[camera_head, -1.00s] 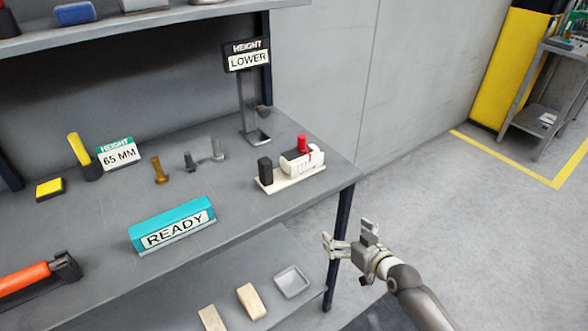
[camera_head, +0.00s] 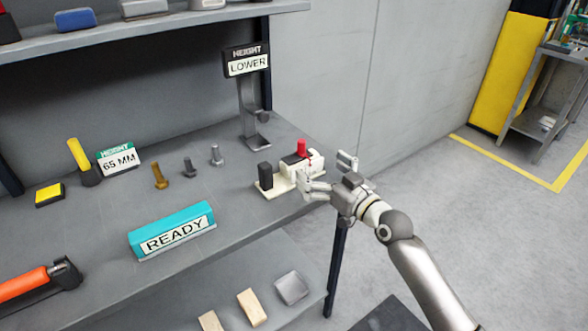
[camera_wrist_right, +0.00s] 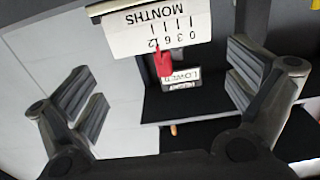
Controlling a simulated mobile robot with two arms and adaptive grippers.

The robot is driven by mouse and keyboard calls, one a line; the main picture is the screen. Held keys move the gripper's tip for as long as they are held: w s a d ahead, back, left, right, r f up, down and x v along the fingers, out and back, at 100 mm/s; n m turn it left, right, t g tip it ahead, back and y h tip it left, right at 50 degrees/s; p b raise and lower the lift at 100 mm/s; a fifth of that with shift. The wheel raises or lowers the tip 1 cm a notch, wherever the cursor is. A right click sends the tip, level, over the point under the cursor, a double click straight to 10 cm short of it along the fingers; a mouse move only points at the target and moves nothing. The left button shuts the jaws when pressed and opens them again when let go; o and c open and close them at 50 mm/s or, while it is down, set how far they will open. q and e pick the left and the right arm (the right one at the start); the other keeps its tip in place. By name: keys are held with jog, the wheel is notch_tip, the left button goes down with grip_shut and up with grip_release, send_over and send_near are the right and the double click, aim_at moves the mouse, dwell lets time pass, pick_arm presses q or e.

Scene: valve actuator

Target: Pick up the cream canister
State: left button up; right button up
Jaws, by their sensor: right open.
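A cream-white block with a red knob (camera_head: 316,161) stands on a cream base with a black block (camera_head: 265,175) at the table's right front corner. It is the only cream item I see; I cannot tell if it is the canister. My right gripper (camera_head: 330,173) is open just right of it, one finger overlapping its front. In the right wrist view, the white face marked MONTHS (camera_wrist_right: 160,27) and a red pointer (camera_wrist_right: 163,62) show upside down between and beyond the open fingers (camera_wrist_right: 163,88). No contact is clear. My left gripper is out of view.
The HEIGHT LOWER sign stand (camera_head: 253,110) rises behind the block. Several bolts (camera_head: 190,167) and the teal READY sign (camera_head: 172,230) stand to the left. A lower shelf holds a grey tray (camera_head: 292,288) and wooden blocks (camera_head: 251,307).

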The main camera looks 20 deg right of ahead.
aim_at(304, 156)
jog(key=x, duration=0.4)
jog(key=shift+s+a+p, duration=0.1)
jog(key=shift+a+p, duration=0.05)
jog(key=shift+p, duration=0.2)
jog(key=shift+w+a, duration=0.2)
jog(key=shift+w, duration=0.4)
jog(key=c, duration=0.9)
jog(key=shift+r, duration=0.1)
jog(key=shift+c, duration=0.8)
jog(key=shift+r, duration=0.1)
